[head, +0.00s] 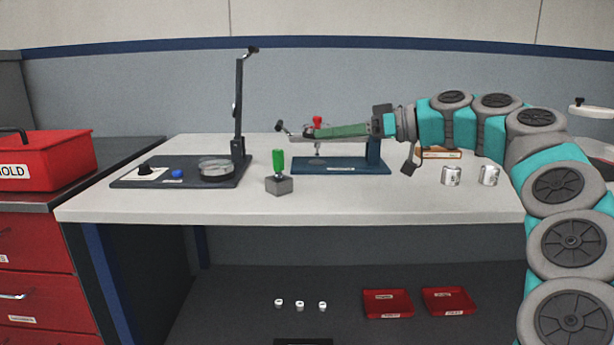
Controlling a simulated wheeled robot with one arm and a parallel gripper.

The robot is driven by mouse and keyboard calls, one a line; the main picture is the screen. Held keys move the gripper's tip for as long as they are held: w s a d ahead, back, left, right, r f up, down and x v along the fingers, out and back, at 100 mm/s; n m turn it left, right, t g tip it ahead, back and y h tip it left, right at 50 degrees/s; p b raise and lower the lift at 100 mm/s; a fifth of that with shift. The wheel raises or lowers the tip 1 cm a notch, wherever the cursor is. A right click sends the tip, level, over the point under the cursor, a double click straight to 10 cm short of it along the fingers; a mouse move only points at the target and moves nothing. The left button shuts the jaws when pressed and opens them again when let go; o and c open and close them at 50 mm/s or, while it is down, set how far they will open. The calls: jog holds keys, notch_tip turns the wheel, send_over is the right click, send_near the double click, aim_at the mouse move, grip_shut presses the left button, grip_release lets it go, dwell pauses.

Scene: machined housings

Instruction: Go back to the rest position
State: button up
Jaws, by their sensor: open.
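My arm reaches in from the right side of the head view and bends left over the white table (130,205). My gripper (384,121) is above the table at the top of the upright of a blue bench fixture (345,168). It is open, and I see nothing held in it. Its fingers are small here and overlap the fixture, so I cannot tell whether they touch it. The fixture has a green horizontal arm (343,131) and a red knob (317,120).
A green-handled grey block (280,185) stands in front. Two metal cylinders (451,176) are right. Red trays (387,303) and several white rings (300,306) lie below.

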jog(key=s+a+f+m+g+h, duration=0.1)
jog(key=s+a+f+g+h, duration=0.2)
jog(key=s+f, duration=0.45)
jog(key=s+a+f+m+g+h, duration=0.1)
jog(key=s+a+f+m+h, duration=0.3)
jog(key=s, duration=0.7)
jog(key=s+d+f+m+g+h, duration=0.1)
jog(key=s+d+f+m+h, duration=0.1)
jog(key=s+d+f, duration=0.3)
jog(key=s+d+f+m+g+h, duration=0.1)
jog(key=s+d+f+m+h, duration=0.1)
jog(key=s+d+f, duration=0.4)
jog(key=s+d+f+m+h, duration=0.2)
jog(key=s+d+f, duration=0.3)
jog(key=s+f, duration=0.8)
jog(key=shift+s+d+f+g+h, duration=0.2)
jog(key=shift+d+f+g+h, duration=0.3)
jog(key=shift+h, duration=0.4)
jog(key=shift+a, duration=0.15)
